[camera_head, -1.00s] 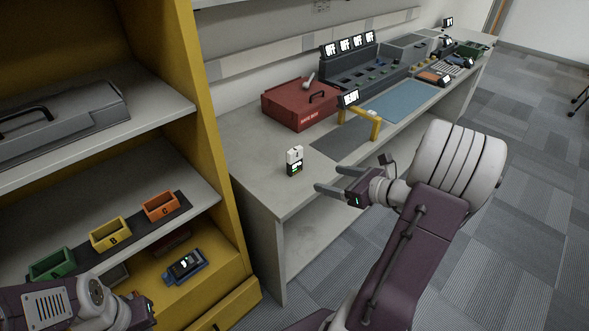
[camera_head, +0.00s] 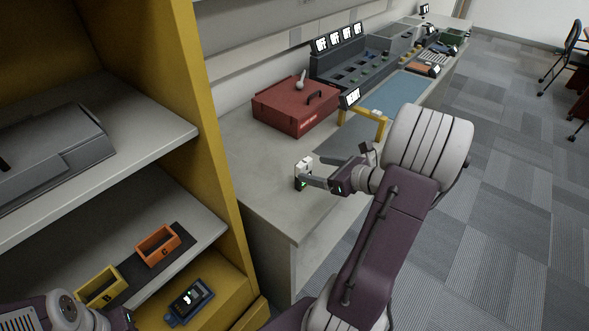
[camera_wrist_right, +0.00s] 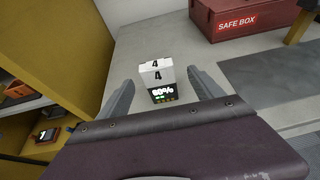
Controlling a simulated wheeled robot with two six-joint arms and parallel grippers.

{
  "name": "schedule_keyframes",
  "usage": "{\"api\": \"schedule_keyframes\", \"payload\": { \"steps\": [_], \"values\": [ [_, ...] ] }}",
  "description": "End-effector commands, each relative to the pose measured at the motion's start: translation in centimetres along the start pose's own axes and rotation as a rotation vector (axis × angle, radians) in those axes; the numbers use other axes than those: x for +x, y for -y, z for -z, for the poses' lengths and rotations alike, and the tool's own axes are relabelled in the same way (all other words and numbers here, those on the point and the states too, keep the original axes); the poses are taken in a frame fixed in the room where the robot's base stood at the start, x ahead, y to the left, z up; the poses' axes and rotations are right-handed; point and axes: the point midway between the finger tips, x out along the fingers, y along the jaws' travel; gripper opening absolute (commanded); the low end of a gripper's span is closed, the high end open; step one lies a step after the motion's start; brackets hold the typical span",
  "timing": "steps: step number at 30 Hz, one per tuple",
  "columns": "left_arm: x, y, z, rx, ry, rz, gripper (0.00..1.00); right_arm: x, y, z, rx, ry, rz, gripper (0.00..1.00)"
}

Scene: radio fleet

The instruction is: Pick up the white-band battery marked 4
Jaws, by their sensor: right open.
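The white-band battery marked 4 (camera_head: 302,170) stands upright on the grey bench. In the right wrist view the battery (camera_wrist_right: 157,76) shows a white top band with a 4 and a dark lower part with a lit percentage display. My right gripper (camera_head: 318,171) is open at the battery. In the right wrist view its two fingers (camera_wrist_right: 158,92) lie left and right of the battery, with a gap on each side, so it is not gripped. In the head view a finger hides part of the battery. My left arm shows at the lower left; its fingers are not clearly visible.
A red safe box (camera_head: 296,106) stands behind the battery. A yellow stand (camera_head: 364,119) with a small display is to the right. The yellow shelf unit (camera_head: 205,120) rises at the left, holding a yellow bin (camera_head: 99,287) and an orange bin (camera_head: 158,246). The bench around the battery is clear.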

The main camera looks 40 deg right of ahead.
Motion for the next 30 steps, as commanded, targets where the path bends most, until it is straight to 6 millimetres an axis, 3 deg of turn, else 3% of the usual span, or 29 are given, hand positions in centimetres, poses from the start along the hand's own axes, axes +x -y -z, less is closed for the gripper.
{"api": "schedule_keyframes", "payload": {
  "steps": [6, 12, 19, 28, 30],
  "values": [
    [0.7, 0.0, -0.1, 0.0, 0.001, 0.0, 0.0, 3.3, -0.1, 0.1, -0.002, 0.0, -0.004, 0.76],
    [0.8, 0.0, -0.1, 0.0, 0.0, 0.0, 0.0, 4.2, -0.1, 0.1, -0.001, 0.0, -0.002, 0.76],
    [1.5, 0.0, -0.2, 0.0, 0.0, 0.0, 0.0, 8.2, -0.5, 0.4, -0.002, 0.0, -0.005, 0.76],
    [1.5, 0.0, -0.2, 0.0, 0.0, 0.0, 0.0, 9.0, -0.3, 0.3, 0.0, -0.001, -0.001, 0.76],
    [1.5, 0.0, -0.2, 0.0, 0.0, 0.0, 0.0, 8.9, -0.3, 0.3, 0.0, 0.0, -0.001, 0.57]
  ]
}}
